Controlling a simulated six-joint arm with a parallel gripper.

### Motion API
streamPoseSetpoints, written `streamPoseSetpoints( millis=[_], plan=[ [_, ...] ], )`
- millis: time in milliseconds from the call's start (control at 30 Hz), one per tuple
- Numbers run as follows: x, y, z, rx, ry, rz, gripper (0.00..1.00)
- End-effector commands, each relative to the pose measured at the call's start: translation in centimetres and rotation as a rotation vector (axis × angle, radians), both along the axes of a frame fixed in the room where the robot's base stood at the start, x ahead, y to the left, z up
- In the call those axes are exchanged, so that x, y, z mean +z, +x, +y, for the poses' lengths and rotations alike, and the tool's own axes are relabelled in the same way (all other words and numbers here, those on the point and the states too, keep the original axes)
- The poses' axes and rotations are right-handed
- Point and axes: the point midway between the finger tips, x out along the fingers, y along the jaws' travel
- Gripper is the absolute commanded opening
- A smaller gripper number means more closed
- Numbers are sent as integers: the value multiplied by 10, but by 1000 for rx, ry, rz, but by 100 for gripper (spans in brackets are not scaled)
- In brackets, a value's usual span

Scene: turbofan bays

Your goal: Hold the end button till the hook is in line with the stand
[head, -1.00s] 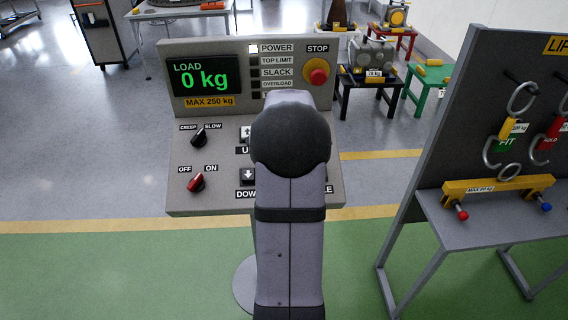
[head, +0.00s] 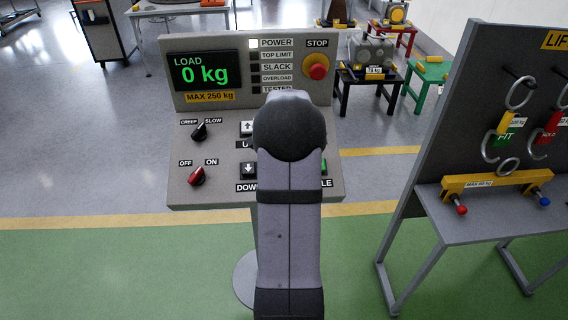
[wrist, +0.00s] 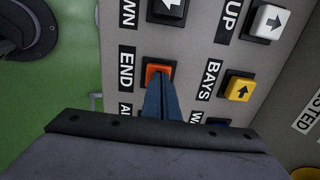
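The end button (wrist: 160,71) is orange-red and sits in a dark square frame beside the END label, in the wrist view. My gripper (wrist: 158,82) has its narrow blue-grey fingers together, with the tips over the lower part of this button. I cannot tell whether they touch it or press it in. In the head view my arm hides the end button and my fingers. No crane hook is in view that I can make out. Stands with machine parts show at the back, such as the black one (head: 372,81); I cannot tell which is meant.
The grey control panel (head: 222,143) reads 0 kg, with the POWER lamp lit. A white UP button (wrist: 267,23) and a yellow BAYS button (wrist: 239,89) lie close to the end button. A rack (head: 455,110) with hooks and a yellow beam (head: 497,185) stands right.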

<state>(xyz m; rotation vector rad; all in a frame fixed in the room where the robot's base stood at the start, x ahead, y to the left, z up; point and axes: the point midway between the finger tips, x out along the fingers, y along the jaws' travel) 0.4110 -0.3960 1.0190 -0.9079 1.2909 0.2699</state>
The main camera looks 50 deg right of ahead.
Motion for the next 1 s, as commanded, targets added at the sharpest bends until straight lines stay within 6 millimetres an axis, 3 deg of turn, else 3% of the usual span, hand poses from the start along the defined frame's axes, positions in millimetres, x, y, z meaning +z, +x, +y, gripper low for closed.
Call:
streamPoseSetpoints(
  millis=[167, 1000],
  plan=[
    [-10, -3, 4, 0, 15, 13, 0],
    [-12, -5, 5, 0, 20, 18, 0]
  ],
)
